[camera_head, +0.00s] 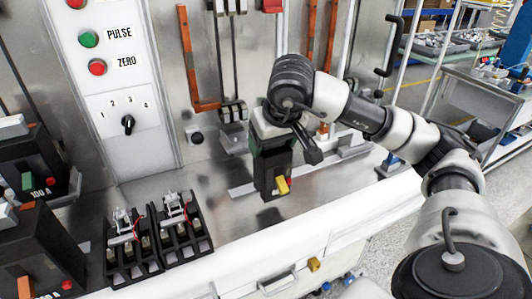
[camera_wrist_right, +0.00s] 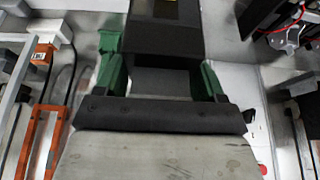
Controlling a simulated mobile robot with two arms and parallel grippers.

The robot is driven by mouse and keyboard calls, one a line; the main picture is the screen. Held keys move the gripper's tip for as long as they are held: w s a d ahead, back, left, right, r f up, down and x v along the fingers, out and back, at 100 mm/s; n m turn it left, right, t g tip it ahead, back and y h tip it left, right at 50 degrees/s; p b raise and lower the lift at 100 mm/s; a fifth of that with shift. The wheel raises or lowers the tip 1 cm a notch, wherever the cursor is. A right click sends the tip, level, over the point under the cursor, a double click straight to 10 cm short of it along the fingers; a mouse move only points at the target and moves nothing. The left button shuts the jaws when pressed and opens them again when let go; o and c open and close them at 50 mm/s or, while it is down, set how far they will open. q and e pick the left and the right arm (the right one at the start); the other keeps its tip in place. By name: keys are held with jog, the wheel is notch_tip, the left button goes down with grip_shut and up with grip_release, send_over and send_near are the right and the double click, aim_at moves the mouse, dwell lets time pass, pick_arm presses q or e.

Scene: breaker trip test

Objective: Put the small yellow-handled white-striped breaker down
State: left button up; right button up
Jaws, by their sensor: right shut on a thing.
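The small breaker (camera_head: 268,180) is a black block with a yellow handle (camera_head: 283,185) facing the front. My right gripper (camera_head: 271,147) is shut on its upper part from above. The breaker is upright over the metal bench top; whether its underside touches the bench I cannot tell. In the right wrist view the black breaker (camera_wrist_right: 165,38) sits between the green fingers of my right gripper (camera_wrist_right: 158,78). The white stripe cannot be made out. My left gripper is not in view.
Two black terminal blocks with wires (camera_head: 133,243) stand on the bench at the front left. Larger black breakers (camera_head: 38,250) stand at the far left. The panel with buttons (camera_head: 110,70) rises behind. Bare bench (camera_head: 215,185) lies left of the held breaker.

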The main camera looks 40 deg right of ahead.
aim_at(277, 179)
jog(key=shift+w+a+f, duration=0.25)
jog(key=shift+w+f, duration=0.1)
jog(key=shift+w, duration=0.15)
jog(key=shift+f+p, duration=0.4)
jog(key=shift+f, duration=1.55)
jog(key=shift+f, duration=0.1)
jog(key=o, duration=1.7)
jog(key=shift+c, duration=0.2)
jog(key=shift+r, duration=0.2)
jog(key=v, duration=1.2)
jog(key=shift+s, duration=0.15)
